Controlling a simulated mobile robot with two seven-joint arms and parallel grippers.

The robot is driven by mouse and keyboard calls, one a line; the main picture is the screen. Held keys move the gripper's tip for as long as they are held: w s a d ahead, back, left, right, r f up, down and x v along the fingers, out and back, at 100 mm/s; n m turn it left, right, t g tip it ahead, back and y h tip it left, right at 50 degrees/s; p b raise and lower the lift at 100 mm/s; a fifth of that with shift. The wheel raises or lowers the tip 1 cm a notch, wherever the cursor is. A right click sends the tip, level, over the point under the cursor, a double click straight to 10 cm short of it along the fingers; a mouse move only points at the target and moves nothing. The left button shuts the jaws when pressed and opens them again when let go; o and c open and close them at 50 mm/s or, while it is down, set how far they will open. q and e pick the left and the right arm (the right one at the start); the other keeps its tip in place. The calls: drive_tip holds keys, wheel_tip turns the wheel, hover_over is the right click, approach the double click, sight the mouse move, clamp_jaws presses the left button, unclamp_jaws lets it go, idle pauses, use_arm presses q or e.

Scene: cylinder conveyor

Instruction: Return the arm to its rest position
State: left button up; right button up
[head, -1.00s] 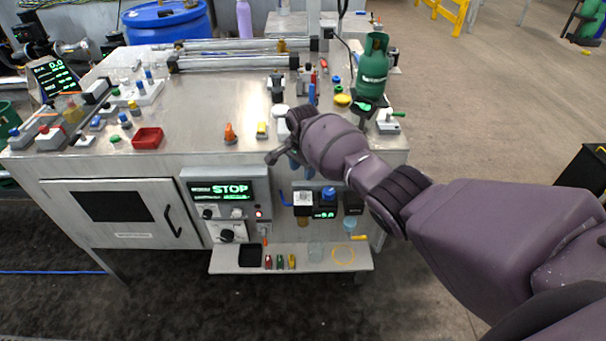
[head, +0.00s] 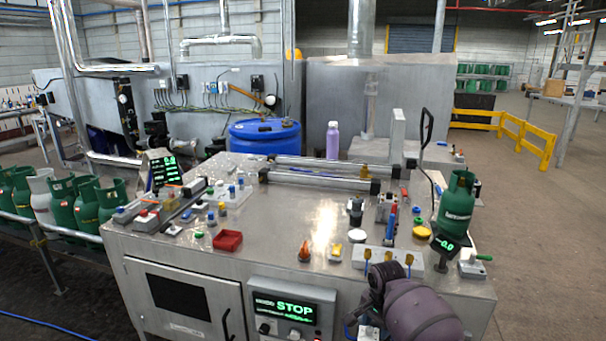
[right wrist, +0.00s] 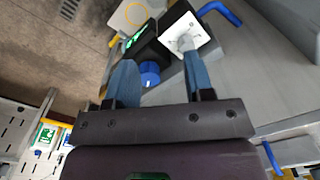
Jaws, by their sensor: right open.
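My right gripper (head: 362,325) is at the bottom of the head view, by the table's front edge and right of the STOP panel (head: 282,306). My dark purple wrist hides part of it. In the right wrist view its two blue fingers (right wrist: 160,60) are apart, with nothing held between them. Beyond them show a blue knob (right wrist: 150,73) and a white square fitting (right wrist: 186,38) on the table's front; whether the fingers touch them I cannot tell. My left gripper is in neither current view.
The metal table (head: 265,220) carries a red tray (head: 228,241), an orange knob (head: 304,254), a white block with yellow-topped pegs (head: 345,258) and a green gas cylinder (head: 456,205). A blue drum (head: 265,140) stands behind. The floor at right (head: 545,240) is clear.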

drive_tip(key=s+d+f+n+t, duration=0.1)
drive_tip(key=s+f+n, duration=0.15)
drive_tip(key=s, duration=0.75)
drive_tip(key=s+d+f+n+t, duration=0.1)
drive_tip(key=s+f+n, duration=0.15)
drive_tip(key=s, duration=0.65)
drive_tip(key=s+d+r+n, duration=0.2)
drive_tip(key=s+r, duration=0.2)
drive_tip(key=s, duration=0.3)
drive_tip(key=s+d+r+n+t+h, duration=0.15)
drive_tip(key=s+r, duration=0.25)
drive_tip(key=s, duration=0.4)
drive_tip(key=s+d+r+n, duration=0.2)
drive_tip(key=s+r, duration=0.2)
drive_tip(key=s, duration=0.3)
drive_tip(key=w+f+t+b, duration=0.1)
drive_tip(key=w+f+t, duration=0.3)
drive_tip(key=f, duration=0.2)
drive_tip(key=w+f+t+y, duration=0.1)
drive_tip(key=w+f+t, duration=0.2)
drive_tip(key=f, duration=0.4)
drive_tip(key=shift+w+t+b, duration=0.35)
drive_tip(key=shift+b, duration=0.05)
drive_tip(key=shift+o, duration=0.2)
drive_tip(key=shift+a+n, duration=0.1)
drive_tip(key=shift+n, duration=0.15)
